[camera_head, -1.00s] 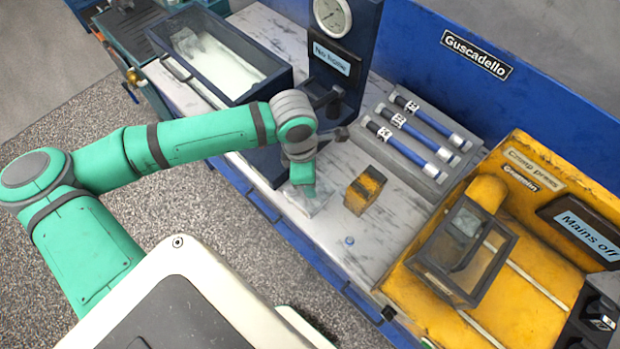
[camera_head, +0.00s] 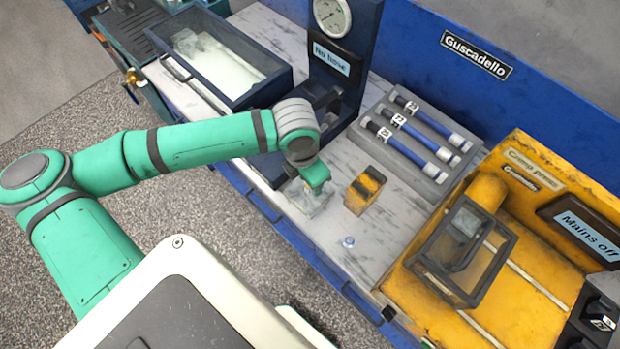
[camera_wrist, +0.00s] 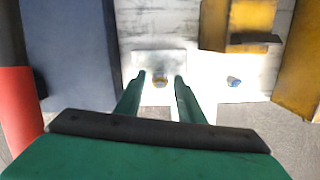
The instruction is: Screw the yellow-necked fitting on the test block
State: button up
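A small fitting with a yellowish part (camera_wrist: 160,82) shows in the wrist view on a pale, shiny plate (camera_wrist: 137,60). My gripper (camera_wrist: 161,76) is open, its two green fingers apart with the fitting showing between their tips; they do not appear to touch it. In the head view my gripper (camera_head: 317,180) is just above the clear plate (camera_head: 310,203) at the bench's front edge, and the fitting cannot be made out there. A dark blue stand with a gauge (camera_head: 331,16) and a "No hose" display (camera_head: 331,58), apparently the test block, stands behind my gripper.
A blue-topped fitting (camera_head: 348,242) lies on the bench to the right. A yellow block (camera_head: 365,190) stands close beside my gripper. A grey rack (camera_head: 378,148) holds blue hoses. The yellow crimp press (camera_head: 540,290) is at right; a blue bin (camera_head: 235,95) is at left.

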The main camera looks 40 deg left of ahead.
jog(key=shift+n, duration=1.2)
grip_shut()
jog(key=m, duration=0.4)
jog(key=shift+m, duration=0.9)
